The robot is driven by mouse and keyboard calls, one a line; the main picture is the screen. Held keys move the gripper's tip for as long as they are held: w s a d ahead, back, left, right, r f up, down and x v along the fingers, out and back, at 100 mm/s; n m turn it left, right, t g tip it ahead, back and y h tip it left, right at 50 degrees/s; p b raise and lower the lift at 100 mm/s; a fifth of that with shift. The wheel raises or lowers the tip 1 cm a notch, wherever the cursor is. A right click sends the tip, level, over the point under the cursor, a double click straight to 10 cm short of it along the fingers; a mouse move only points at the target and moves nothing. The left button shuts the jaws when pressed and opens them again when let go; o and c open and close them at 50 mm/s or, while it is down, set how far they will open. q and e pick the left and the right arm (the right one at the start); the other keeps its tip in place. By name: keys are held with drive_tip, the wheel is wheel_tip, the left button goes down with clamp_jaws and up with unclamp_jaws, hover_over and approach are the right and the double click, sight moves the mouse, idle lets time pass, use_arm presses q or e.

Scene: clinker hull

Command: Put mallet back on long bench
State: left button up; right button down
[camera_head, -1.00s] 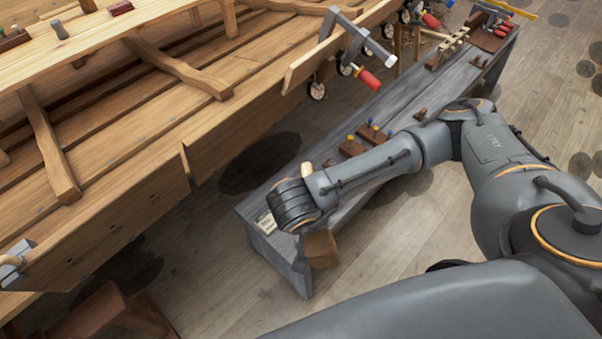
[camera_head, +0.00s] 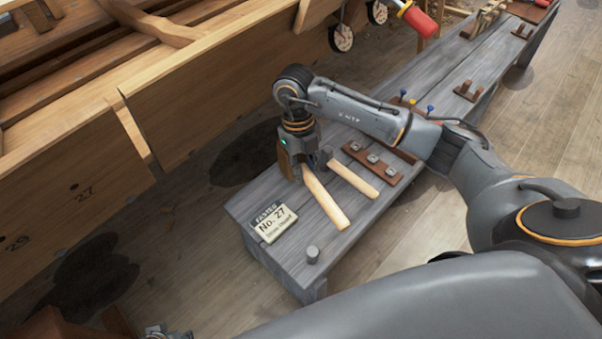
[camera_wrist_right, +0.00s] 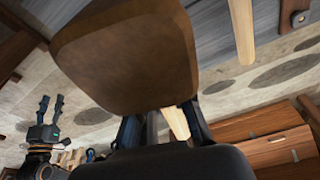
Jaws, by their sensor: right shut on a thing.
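The mallet has a brown wooden head (camera_wrist_right: 125,55) that fills the top middle of the right wrist view and a pale handle (camera_wrist_right: 177,124). My right gripper (camera_head: 306,168) is shut on the mallet, by the far long edge of the grey long bench (camera_head: 262,198). In the head view the head (camera_head: 286,162) is partly hidden by the gripper, and the pale handle (camera_head: 326,200) slants over the planks. I cannot tell whether the mallet touches the bench. My left gripper (camera_wrist_right: 50,106) shows small in the right wrist view, fingers apart and empty.
Another pale handle (camera_head: 353,178) lies beside the mallet, near a brown rack (camera_head: 372,162). A sign reading No. 27 (camera_head: 272,222) and a small grey cylinder (camera_head: 312,254) occupy the bench's near end. The wooden hull (camera_head: 200,105) rises to the left. Bare planks lie around the sign.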

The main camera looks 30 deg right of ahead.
drive_tip(key=shift+f, duration=0.2)
use_arm(q)
drive_tip(key=b+v, duration=0.5)
drive_tip(key=v, duration=0.3)
use_arm(e)
drive_tip(key=x, duration=0.2)
drive_tip(key=w+x, duration=0.1)
drive_tip(key=x, duration=0.2)
drive_tip(key=shift+f, duration=0.35)
drive_tip(key=shift+w+b+x, duration=0.2)
drive_tip(key=shift+b+x, duration=0.5)
drive_tip(key=shift+x, duration=0.2)
use_arm(q)
drive_tip(key=w+d+r+t+h, duration=0.1)
drive_tip(key=w+t, duration=0.4)
drive_tip(key=w, duration=0.5)
drive_tip(key=shift+d+r+t, duration=0.4)
drive_tip(key=shift+d+r, duration=0.45)
drive_tip(key=shift+r, duration=0.35)
use_arm(e)
drive_tip(key=shift+w+f, duration=0.1)
drive_tip(key=shift+f, duration=0.05)
use_arm(q)
drive_tip(key=shift+w+d+r, duration=0.1)
drive_tip(key=shift+w+r, duration=0.15)
drive_tip(key=shift+w, duration=0.05)
use_arm(e)
drive_tip(key=shift+f, duration=0.2)
